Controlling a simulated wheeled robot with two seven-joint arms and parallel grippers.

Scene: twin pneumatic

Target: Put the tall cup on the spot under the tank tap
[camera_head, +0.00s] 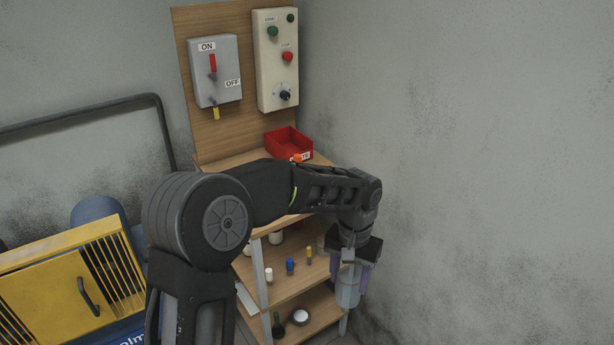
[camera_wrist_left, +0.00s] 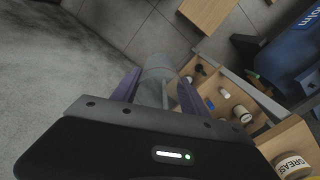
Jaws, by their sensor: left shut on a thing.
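My left gripper (camera_head: 350,287) is at the right front of the wooden shelf unit. It is shut on a pale, see-through cup (camera_head: 347,294), held between its purple fingers. The left wrist view shows the cup (camera_wrist_left: 158,72) between the two fingers of the left gripper (camera_wrist_left: 155,92). The cup is in the air beside the shelves, with grey floor beyond it in the wrist view. The tank tap and the spot under it cannot be made out in either view. My right gripper is not in view.
The shelf unit (camera_head: 320,299) holds small bottles and pots. A red bin (camera_head: 288,142) stands on its top, below a switch box (camera_head: 214,70) and a button panel (camera_head: 277,60). A yellow-fronted machine (camera_head: 60,290) is at left. A bare wall (camera_head: 480,150) is close on the right.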

